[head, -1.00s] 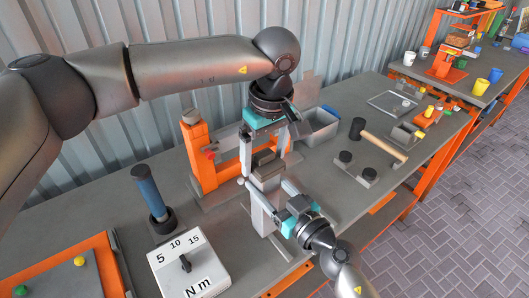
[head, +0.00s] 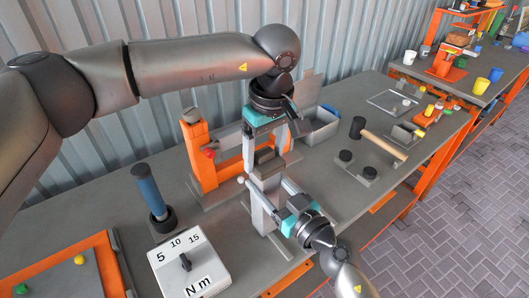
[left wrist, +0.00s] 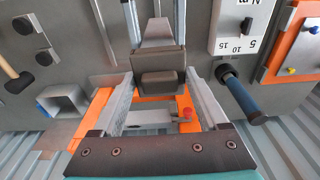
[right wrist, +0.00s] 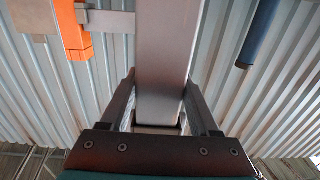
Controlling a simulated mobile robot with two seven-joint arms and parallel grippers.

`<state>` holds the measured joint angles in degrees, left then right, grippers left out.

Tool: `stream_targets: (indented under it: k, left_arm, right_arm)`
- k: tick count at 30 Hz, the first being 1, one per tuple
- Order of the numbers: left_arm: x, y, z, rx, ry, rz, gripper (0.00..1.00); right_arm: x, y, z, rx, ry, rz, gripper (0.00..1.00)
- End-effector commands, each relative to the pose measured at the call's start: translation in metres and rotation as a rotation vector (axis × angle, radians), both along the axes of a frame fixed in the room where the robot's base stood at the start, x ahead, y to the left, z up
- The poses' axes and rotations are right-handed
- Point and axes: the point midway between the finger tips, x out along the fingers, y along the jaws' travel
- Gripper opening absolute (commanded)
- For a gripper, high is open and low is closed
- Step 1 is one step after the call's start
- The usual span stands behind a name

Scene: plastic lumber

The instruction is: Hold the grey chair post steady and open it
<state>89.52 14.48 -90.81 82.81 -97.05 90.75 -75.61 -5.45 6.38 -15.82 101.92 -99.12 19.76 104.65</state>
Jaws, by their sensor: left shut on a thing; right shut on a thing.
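The grey chair post (head: 258,213) stands upright at the front of the workbench, with a darker grey block (head: 265,155) at its top. My left gripper (head: 267,151) comes from above and is shut on the dark block. In the left wrist view the block (left wrist: 158,75) sits between the two fingers, with a lighter grey part of the post (left wrist: 158,32) beyond it. My right gripper (head: 268,197) comes from the lower right and is shut on the post below the block. The right wrist view shows the post (right wrist: 162,60) between its fingers.
An orange stand (head: 199,155) is close behind the post. A torque box (head: 187,266) and a blue-handled tool (head: 150,192) stand to the left. A grey bin (head: 318,126), a mallet (head: 378,143) and a block with two black knobs (head: 356,166) are to the right.

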Motion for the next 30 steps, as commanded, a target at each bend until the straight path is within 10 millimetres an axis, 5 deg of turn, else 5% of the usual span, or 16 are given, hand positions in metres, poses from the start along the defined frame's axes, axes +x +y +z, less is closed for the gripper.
stream_targets:
  k: [30]
  left_arm:
    - [0.000, 0.000, 0.017, -0.001, -0.001, 0.000, 0.10]
  right_arm:
    - [0.000, 0.000, -0.001, -0.002, 0.001, 0.000, 0.00]
